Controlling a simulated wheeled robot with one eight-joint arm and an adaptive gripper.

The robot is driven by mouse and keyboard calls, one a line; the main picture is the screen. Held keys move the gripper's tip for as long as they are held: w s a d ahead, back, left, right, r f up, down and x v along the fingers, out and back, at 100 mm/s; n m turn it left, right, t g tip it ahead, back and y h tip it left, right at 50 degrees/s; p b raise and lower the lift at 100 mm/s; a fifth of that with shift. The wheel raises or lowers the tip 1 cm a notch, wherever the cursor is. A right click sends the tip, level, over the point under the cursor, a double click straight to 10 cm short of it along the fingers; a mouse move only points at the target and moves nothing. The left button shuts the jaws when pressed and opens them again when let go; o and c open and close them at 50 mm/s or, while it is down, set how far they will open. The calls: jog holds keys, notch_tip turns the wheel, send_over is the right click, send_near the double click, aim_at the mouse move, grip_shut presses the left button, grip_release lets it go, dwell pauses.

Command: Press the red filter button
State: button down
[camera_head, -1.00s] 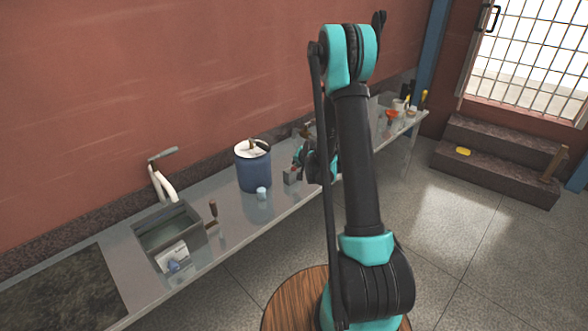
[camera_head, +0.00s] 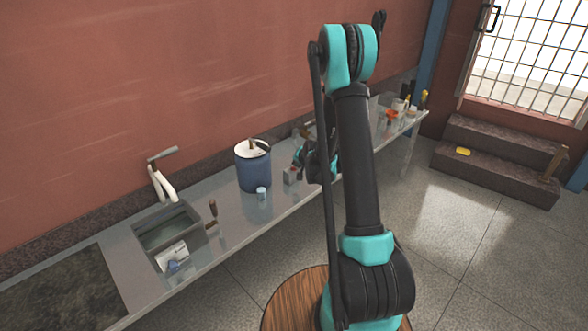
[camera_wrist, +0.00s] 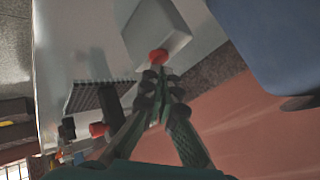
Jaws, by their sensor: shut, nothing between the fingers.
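The red filter button (camera_wrist: 158,56) sits on the face of a small grey box (camera_wrist: 153,28) in the wrist view. In the head view the box (camera_head: 289,177) stands on the metal counter, right of the blue drum. My gripper (camera_wrist: 161,73) is shut and empty. Its fingertips are right at the button in the wrist view, overlapping its lower edge; I cannot tell whether they touch it or press it in. In the head view my gripper (camera_head: 299,158) is small, close beside the box, and partly hidden by my arm.
A blue drum (camera_head: 253,172) with a small cup (camera_head: 261,193) in front stands left of the box. A sink (camera_head: 160,232) is farther left. In the wrist view, another red knob (camera_wrist: 98,129) and a dark ribbed part (camera_wrist: 100,95) lie left of my fingers.

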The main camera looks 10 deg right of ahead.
jog(key=shift+f, duration=0.45)
dwell(0.4)
jog(key=shift+r, duration=0.55)
jog(key=shift+r, duration=2.9)
